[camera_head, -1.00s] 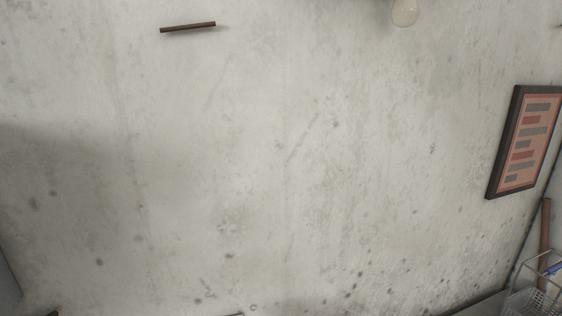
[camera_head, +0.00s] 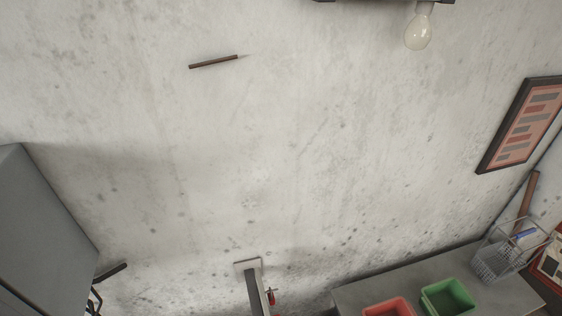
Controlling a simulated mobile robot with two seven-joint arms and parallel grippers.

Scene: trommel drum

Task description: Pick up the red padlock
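A small red item (camera_head: 271,297) shows low in the head view, just right of a grey upright post (camera_head: 254,292) by the wall. It is too small to tell whether it is the red padlock. No other padlock shows. Neither of my grippers is in view.
A grey worktop (camera_head: 458,293) at the lower right bears a red bin (camera_head: 390,308), a green bin (camera_head: 447,296) and a wire basket (camera_head: 497,262). A grey cabinet-like box (camera_head: 40,230) stands at the left. A bulb (camera_head: 418,31) hangs above. A framed chart (camera_head: 521,125) is on the wall.

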